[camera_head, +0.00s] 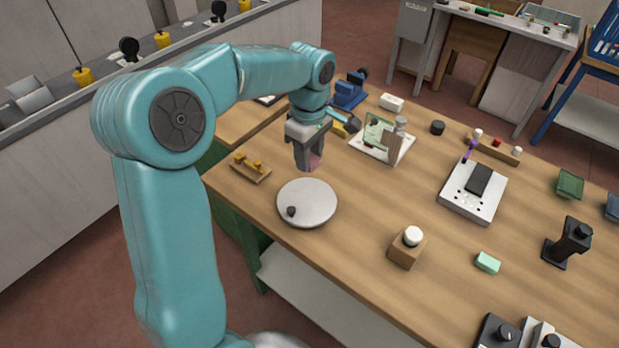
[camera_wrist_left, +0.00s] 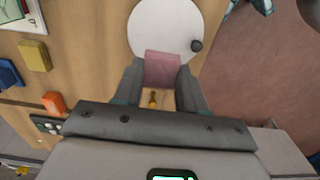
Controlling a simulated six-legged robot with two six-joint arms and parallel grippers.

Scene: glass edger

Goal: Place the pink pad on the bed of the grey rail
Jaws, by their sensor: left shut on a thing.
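The pink pad (camera_head: 315,160) is held between the fingers of my left gripper (camera_head: 308,158), above the table behind the round white disc. In the left wrist view the pink pad (camera_wrist_left: 162,68) spans the gap between the two dark fingers (camera_wrist_left: 160,88), which are shut on it. The pad is clear of the table. A long grey rail-like bench (camera_head: 75,100) with yellow and black fittings runs along the left of the head view; I cannot tell for sure whether this is the grey rail. My right gripper is not in view.
The white disc (camera_head: 307,203) with a dark knob lies just in front of the gripper. A small wooden block with yellow pegs (camera_head: 250,167) is to its left. A white tray (camera_head: 375,148) and a grey upright post (camera_head: 398,140) stand to the right. Bare wood (camera_head: 355,215) lies right of the disc.

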